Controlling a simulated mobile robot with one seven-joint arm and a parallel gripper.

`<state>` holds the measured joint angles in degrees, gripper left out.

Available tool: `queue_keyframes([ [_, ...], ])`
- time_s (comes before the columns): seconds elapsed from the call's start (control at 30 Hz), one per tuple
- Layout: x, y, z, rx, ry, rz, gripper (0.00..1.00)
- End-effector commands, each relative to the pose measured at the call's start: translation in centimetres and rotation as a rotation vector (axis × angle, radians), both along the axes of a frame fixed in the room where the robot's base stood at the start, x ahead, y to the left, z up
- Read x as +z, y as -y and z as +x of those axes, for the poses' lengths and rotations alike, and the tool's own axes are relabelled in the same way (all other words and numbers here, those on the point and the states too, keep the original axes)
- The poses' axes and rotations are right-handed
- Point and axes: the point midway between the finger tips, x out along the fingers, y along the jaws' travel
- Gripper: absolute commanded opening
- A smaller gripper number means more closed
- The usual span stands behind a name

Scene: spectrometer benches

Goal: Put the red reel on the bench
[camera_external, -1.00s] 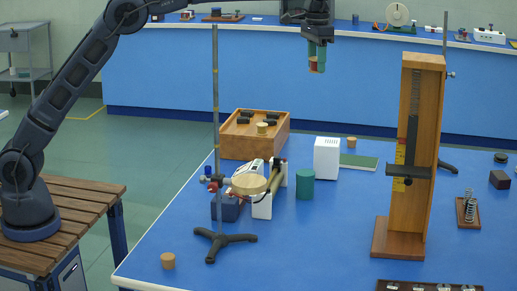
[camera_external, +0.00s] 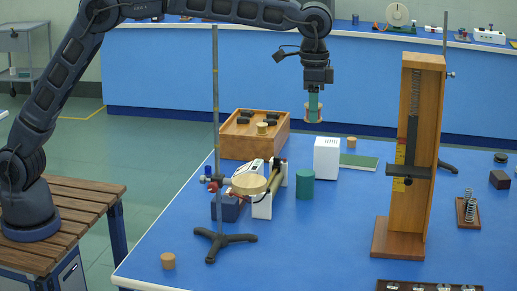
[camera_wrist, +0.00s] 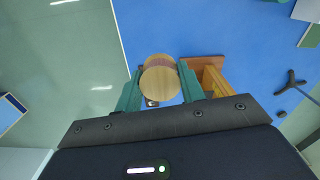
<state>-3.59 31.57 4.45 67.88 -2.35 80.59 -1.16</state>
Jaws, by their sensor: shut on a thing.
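My gripper (camera_external: 313,104) has teal fingers and is shut on the red reel (camera_external: 313,119), which shows pale wooden ends and a little red between the fingers. In the wrist view the reel's round wooden end (camera_wrist: 160,82) faces the camera between the two fingers. The fingers cover most of the reel's side.
A wooden tray (camera_external: 236,147) with black pieces stands left of the gripper. A white box (camera_external: 326,158), a green cylinder (camera_external: 305,184) and a tall wooden stand (camera_external: 410,215) are on the bench. A clamp stand (camera_external: 216,241) stands front left. Bare bench lies front centre.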

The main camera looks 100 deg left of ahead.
Motion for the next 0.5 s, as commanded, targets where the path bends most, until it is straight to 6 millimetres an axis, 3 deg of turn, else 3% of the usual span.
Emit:
queue_keyframes([
  [0.3,-11.7,0.0,-0.1,0.001,-0.007,0.000,0.17],
  [0.5,-18.0,-0.1,-0.1,0.002,-0.004,-0.001,0.17],
])
